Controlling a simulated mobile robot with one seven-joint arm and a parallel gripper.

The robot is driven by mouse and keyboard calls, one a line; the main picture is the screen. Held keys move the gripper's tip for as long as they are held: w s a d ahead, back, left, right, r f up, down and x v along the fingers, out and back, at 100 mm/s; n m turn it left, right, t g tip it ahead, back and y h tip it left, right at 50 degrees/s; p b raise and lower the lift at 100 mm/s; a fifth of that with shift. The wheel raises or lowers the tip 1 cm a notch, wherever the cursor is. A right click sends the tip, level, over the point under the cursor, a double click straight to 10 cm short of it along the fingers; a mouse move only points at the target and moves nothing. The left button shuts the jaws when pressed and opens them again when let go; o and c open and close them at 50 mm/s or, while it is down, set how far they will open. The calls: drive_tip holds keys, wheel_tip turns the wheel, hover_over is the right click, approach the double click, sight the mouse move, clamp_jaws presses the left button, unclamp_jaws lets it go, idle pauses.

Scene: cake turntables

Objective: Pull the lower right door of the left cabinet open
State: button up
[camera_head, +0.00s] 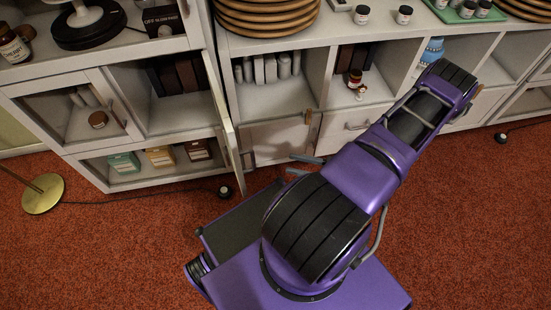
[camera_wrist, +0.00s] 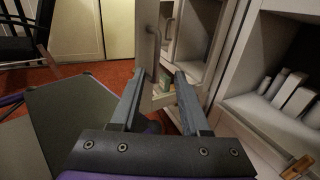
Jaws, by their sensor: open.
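The left white cabinet (camera_head: 75,75) stands at the left in the head view. A pale door (camera_head: 230,150) at its right side stands swung outward, seen nearly edge-on. I cannot tell from this angle whether it is one door or two in line. In the wrist view a pale door panel (camera_wrist: 145,40) with a curved grey handle (camera_wrist: 154,52) stands ahead, its lower end near my fingertips. My gripper (camera_wrist: 159,74) is open, with no handle visibly held. In the head view its fingers (camera_head: 304,166) are low, right of the swung-out door and apart from it.
The lower shelf holds several small boxes (camera_head: 159,156). A brass lamp base (camera_head: 43,193) and a dark cable lie on the red carpet at left.

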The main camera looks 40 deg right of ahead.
drive_tip(key=shift+v, duration=2.15)
